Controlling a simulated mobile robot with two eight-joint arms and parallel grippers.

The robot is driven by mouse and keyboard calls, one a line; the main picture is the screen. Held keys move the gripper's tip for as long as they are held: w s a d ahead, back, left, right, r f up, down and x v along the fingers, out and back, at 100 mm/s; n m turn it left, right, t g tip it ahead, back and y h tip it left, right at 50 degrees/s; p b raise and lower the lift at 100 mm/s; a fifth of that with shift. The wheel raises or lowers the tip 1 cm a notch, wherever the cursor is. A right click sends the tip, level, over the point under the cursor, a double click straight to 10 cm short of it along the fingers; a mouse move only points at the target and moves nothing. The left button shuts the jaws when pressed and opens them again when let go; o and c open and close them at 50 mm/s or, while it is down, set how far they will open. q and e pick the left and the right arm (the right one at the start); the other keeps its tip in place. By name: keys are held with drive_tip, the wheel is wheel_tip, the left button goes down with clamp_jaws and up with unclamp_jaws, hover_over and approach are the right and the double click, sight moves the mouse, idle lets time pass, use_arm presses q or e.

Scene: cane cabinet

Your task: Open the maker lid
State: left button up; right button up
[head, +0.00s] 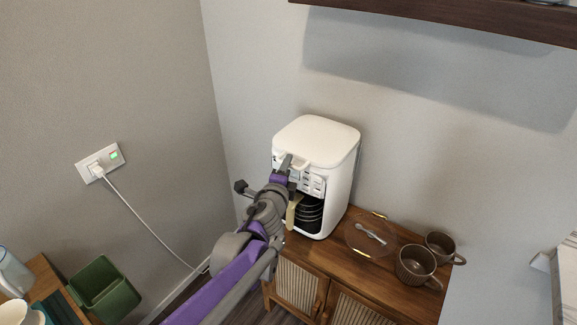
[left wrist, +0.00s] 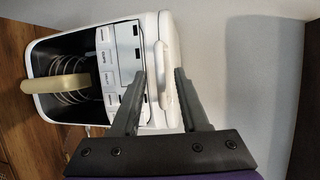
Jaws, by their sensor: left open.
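The white coffee maker (head: 336,168) stands on the wooden cane cabinet with its lid (head: 318,139) down. It also shows turned on its side in the left wrist view (left wrist: 112,23), with the lid's front handle (left wrist: 162,78) sticking out. A dark pot with a cream handle (head: 293,212) sits in the maker's bay. My left gripper (head: 287,163) is at the front upper edge of the maker. In the left wrist view my left gripper (left wrist: 160,82) is open, its two fingers on either side of the lid handle. Whether they touch it I cannot tell. My right gripper is not in view.
The cabinet (head: 390,293) also holds a glass tray (head: 357,238) with a spoon and two brown mugs (head: 416,265) to the right. A wall shelf (head: 450,20) is above. A green bin (head: 105,290) stands at lower left; a plugged cord (head: 150,229) hangs along the left wall.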

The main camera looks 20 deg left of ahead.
use_arm(q)
drive_tip(key=shift+w+f, duration=0.15)
drive_tip(key=shift+w, duration=0.8)
clamp_jaws()
idle(0.8)
